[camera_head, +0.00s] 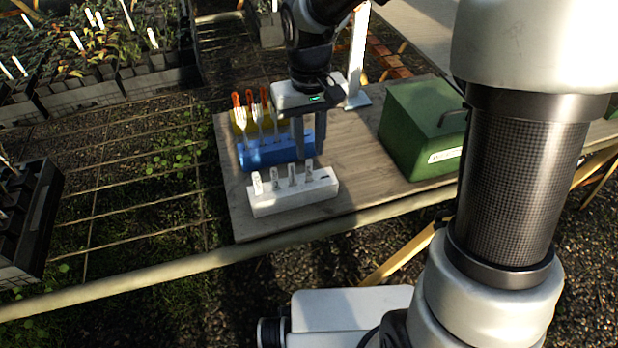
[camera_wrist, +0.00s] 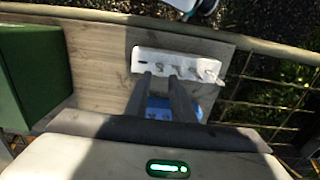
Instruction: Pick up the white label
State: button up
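Which one the task means, I cannot tell. The white holder (camera_wrist: 185,57) also shows in the wrist view, just beyond my fingertips, its labels small and seen from above. My gripper (camera_head: 309,155) points down with its fingers apart and nothing between them. In the head view it hangs by the right end of the blue holder, behind the white holder's right part. It also shows in the wrist view (camera_wrist: 161,80).
A green box (camera_head: 415,135) stands on the right. The wooden board (camera_head: 350,180) is bare between box and holders.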

aim_at(309, 160)
notch_tip(309, 160, down, 5)
jog(key=shift+w+f+b, duration=0.15)
jog(key=shift+f+b, duration=0.05)
jog(key=shift+b, duration=0.65)
grip_shut()
